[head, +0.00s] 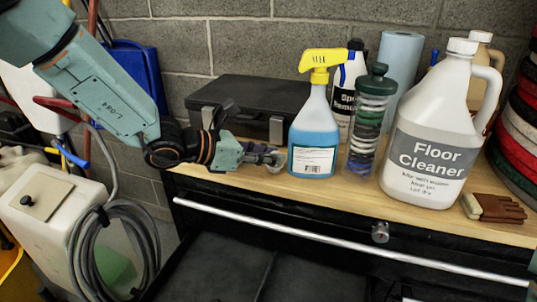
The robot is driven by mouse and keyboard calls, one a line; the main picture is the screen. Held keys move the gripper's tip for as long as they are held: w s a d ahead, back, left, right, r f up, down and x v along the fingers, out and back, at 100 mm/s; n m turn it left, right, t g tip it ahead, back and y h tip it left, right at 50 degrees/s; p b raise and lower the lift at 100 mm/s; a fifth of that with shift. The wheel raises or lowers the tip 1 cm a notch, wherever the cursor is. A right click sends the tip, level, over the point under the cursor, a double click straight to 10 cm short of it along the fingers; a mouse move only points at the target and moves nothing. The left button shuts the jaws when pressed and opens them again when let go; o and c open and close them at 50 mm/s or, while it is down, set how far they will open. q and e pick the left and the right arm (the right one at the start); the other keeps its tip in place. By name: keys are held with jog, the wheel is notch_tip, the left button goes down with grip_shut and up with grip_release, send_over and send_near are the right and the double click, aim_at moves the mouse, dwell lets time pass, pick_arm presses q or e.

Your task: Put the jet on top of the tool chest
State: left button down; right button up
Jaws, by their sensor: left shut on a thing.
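The tool chest is black with a light wooden top (350,195) and a silver bar along its front edge. My left gripper (262,155) reaches in from the left, low over the left part of the wooden top. It is shut on a small greyish thing (275,162), which I take to be the jet; the fingers hide much of it, and its full shape is unclear. I cannot tell whether it touches the wood.
Right of the gripper stand a blue spray bottle (313,130), a clear container with a dark lid (368,130) and a floor cleaner jug (425,150). A black case (265,95) lies behind. Brown gloves (493,208) lie at the right. The front strip of wood is clear.

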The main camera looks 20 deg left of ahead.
pick_arm(q)
jog(key=shift+a+f, duration=0.1)
jog(key=shift+f, duration=0.1)
jog(key=c, duration=1.5)
grip_release()
jog(key=o, duration=0.3)
jog(key=shift+w, duration=0.1)
jog(key=shift+o, duration=0.2)
jog(key=shift+a+r, duration=0.1)
jog(key=shift+r, duration=0.25)
jog(key=p+v, duration=0.2)
jog(key=v, duration=0.2)
jog(key=shift+s+a+r, duration=0.15)
jog(key=shift+s+a, duration=0.05)
jog(key=shift+s, duration=0.1)
jog(key=p+v, duration=0.7)
jog(key=p, duration=0.1)
